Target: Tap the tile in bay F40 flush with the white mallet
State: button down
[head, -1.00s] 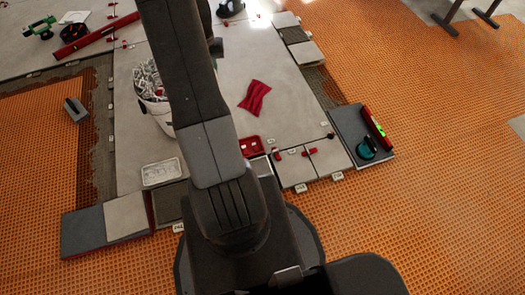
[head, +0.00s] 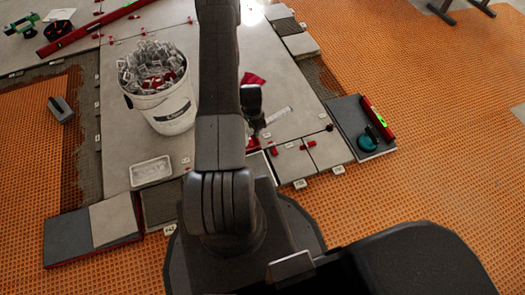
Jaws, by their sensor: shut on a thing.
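My gripper (head: 252,105) shows in the head view just right of my upright arm link, low over the pale tiles. Small tiles (head: 292,161) with red clips lie at the front edge of the laid floor, right of my arm. The bay tags are too small to read, so I cannot tell which bay is F40 or whether its tile is raised.
A white bucket (head: 170,112) full of clear clips and a white tray (head: 151,171) stand left of my arm. A red cloth (head: 252,78) lies behind the gripper. A dark tile (head: 346,116) at right bears a red level (head: 379,119) and teal suction cup (head: 368,141). Orange matting (head: 430,190) is open at right.

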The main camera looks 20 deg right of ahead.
jog(key=shift+s+d+f+m+b, duration=0.45)
jog(key=shift+s+f+b, duration=0.45)
jog(key=shift+f, duration=1.9)
jog(key=shift+s+d+f+m+b, duration=0.25)
jog(key=shift+s+f+m+b, duration=0.5)
jog(key=shift+f, duration=2.05)
jog(key=shift+s+d+f+m+b, duration=0.35)
jog(key=shift+s+f+b, duration=0.65)
jog(key=shift+f, duration=1.8)
notch_tip(320, 180, up, 4)
jog(key=shift+w+r+p, duration=0.15)
jog(key=shift+r+p, duration=0.1)
jog(key=shift+p, duration=0.6)
notch_tip(320, 180, down, 6)
jog(key=b, duration=0.5)
jog(key=shift+r, duration=0.15)
jog(key=shift+r+p, duration=1.3)
jog(key=shift+r, duration=1.5)
